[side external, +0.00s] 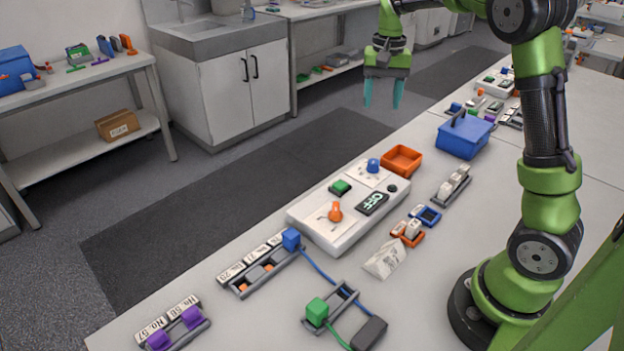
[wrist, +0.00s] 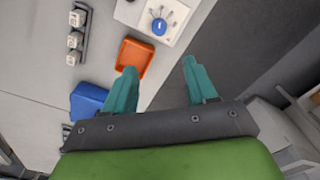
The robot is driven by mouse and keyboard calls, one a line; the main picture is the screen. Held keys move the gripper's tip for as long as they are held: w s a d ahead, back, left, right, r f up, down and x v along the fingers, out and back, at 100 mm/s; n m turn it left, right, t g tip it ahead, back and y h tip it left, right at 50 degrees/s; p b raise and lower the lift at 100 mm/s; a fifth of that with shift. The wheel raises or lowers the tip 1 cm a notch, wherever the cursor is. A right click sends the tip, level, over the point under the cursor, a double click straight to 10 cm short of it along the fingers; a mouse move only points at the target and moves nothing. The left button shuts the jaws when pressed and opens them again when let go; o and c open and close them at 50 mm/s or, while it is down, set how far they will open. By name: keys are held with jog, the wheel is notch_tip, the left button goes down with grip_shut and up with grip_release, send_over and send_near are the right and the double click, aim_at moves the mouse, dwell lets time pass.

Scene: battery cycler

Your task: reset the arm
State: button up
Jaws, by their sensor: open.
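My gripper (side external: 383,92) is raised well above the far edge of the table, with its two teal fingers apart and nothing between them. The fingers also show in the wrist view (wrist: 158,85), spread over the table edge and the dark floor mat. The battery cycler (side external: 345,215) is a white box on the table with a green button (side external: 340,187), a blue knob (side external: 373,165), an orange knob (side external: 335,212) and a dark display (side external: 371,204) reading OFF. My gripper is apart from all of these.
An orange tray (side external: 402,160) and a blue box (side external: 465,136) with a handle stand beyond the cycler. Battery racks (side external: 262,268) and a rack with a green block (side external: 317,312) lie nearer. A folded white card (side external: 384,259) stands beside the cycler. The air around my gripper is clear.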

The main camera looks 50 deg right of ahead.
jog(key=s+a+r+n+t+y, duration=0.2)
jog(key=s+a+n+t, duration=0.4)
jog(key=s+a, duration=1)
jog(key=a+t, duration=0.1)
jog(key=a, duration=0.2)
jog(key=shift+s+a+r+n, duration=0.3)
jog(key=shift+s+a+r, duration=0.05)
jog(key=shift+r, duration=0.05)
